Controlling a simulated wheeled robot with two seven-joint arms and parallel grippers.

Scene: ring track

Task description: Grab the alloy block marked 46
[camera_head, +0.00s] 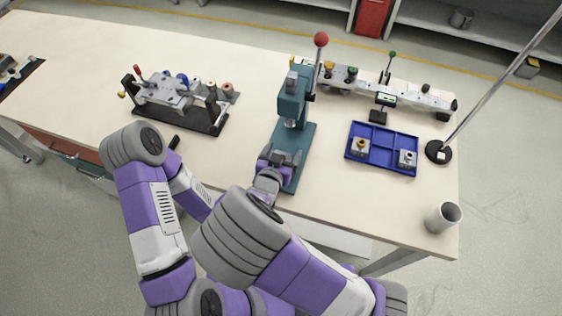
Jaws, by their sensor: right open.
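My right gripper (277,168) is open and hangs over the front of the teal press (291,102), at its base plate. I cannot tell whether anything lies between its fingers. The blue tray (381,170), to the right of the press, holds two small metal blocks. No number can be read on either, so I cannot tell which is marked 46. My left arm is folded at the left, and its gripper does not show.
A fixture (180,105) on a black base stands left of the press. A long grey rail fixture (410,95) lies behind the tray. The front middle of the table (350,205) is clear.

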